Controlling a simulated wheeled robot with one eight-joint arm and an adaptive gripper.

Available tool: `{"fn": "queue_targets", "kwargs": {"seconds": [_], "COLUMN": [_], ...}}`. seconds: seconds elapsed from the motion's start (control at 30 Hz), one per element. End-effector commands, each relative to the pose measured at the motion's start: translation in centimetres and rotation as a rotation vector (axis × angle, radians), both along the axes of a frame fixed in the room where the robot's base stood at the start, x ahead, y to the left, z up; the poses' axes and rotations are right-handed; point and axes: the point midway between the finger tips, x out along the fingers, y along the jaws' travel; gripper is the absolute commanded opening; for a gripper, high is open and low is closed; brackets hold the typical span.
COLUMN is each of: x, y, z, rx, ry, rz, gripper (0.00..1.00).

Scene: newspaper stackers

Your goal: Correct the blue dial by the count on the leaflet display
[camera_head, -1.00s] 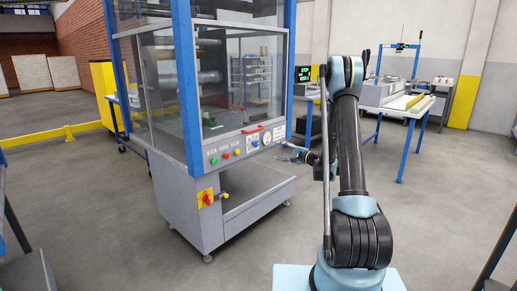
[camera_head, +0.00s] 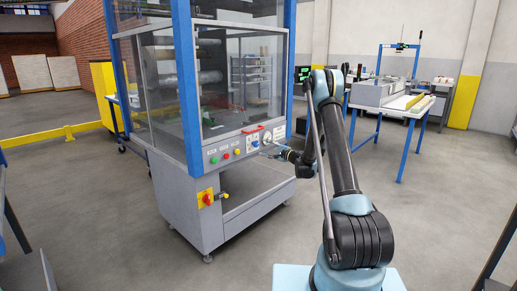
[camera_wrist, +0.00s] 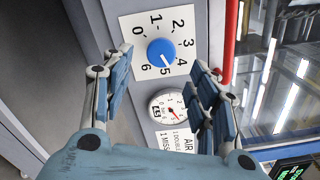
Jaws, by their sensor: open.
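The blue dial (camera_wrist: 161,52) sits on a white plate numbered 0 to 6 in the wrist view. Its white mark seems to point towards 5. It also shows small on the machine's front panel in the head view (camera_head: 254,143). My gripper (camera_wrist: 160,62) is open, with one finger on each side of the dial in the picture and nothing held. I cannot tell how far the fingertips are from it. A black display with green characters (camera_wrist: 293,170) is cut off at the wrist view's lower right; a dark display (camera_head: 302,73) stands behind the machine. Neither is readable.
A pressure gauge (camera_wrist: 168,107) and a partly covered text card (camera_wrist: 178,140) lie beside the dial. A red handle (camera_wrist: 231,40) borders the window. Green, red and yellow buttons (camera_head: 225,154) and a red-yellow switch (camera_head: 207,197) are on the machine (camera_head: 185,205).

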Motion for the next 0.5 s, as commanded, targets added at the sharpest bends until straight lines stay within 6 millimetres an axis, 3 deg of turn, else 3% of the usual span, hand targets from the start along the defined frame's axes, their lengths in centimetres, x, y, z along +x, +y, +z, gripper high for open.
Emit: {"fn": "queue_targets", "kwargs": {"seconds": [0.2, 0.5], "x": [2.2, 3.8], "y": [3.0, 5.0], "z": [0.0, 0.0], "rx": [0.0, 0.0], "ry": [0.0, 0.0], "rz": [0.002, 0.001], "gripper": [0.54, 0.54]}}
